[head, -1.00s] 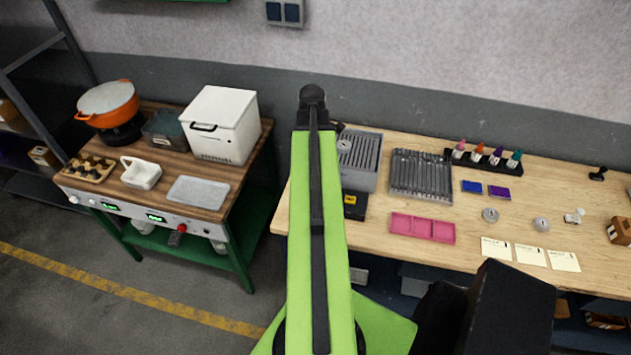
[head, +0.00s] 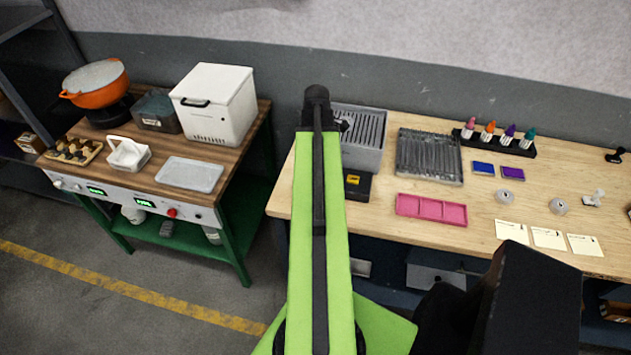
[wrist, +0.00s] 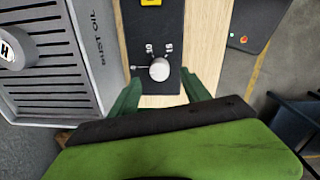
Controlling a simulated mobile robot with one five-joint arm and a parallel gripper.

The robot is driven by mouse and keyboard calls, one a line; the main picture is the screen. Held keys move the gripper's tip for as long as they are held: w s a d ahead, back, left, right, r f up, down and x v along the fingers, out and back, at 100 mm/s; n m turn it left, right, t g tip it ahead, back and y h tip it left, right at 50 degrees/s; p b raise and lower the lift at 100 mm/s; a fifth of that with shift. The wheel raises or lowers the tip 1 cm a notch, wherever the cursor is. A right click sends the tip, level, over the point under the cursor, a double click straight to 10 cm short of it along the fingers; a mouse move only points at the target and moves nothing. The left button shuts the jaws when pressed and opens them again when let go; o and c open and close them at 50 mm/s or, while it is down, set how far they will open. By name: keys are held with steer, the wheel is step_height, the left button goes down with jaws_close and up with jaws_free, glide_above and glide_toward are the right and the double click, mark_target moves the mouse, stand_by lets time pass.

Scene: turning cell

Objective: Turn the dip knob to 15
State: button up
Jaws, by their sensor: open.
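The pale round knob (wrist: 159,69) sits on a dark panel (wrist: 152,103) in the wrist view, with small white figures and tick marks around its far and left sides.
The bench (head: 380,228) also bears a pink tray (head: 431,210), a ribbed dark tray (head: 430,156) and several bottles. A wooden-topped cart (head: 225,180) stands left, with a floor gap between.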

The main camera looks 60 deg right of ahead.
step_height(320, 180, down, 5)
steer(key=b, duration=0.3)
steer(key=shift+d+f+b, duration=0.1)
steer(key=shift+f+b, duration=0.1)
steer(key=shift+b, duration=0.2)
steer(key=shift+r, duration=0.1)
steer(key=shift+c, duration=0.2)
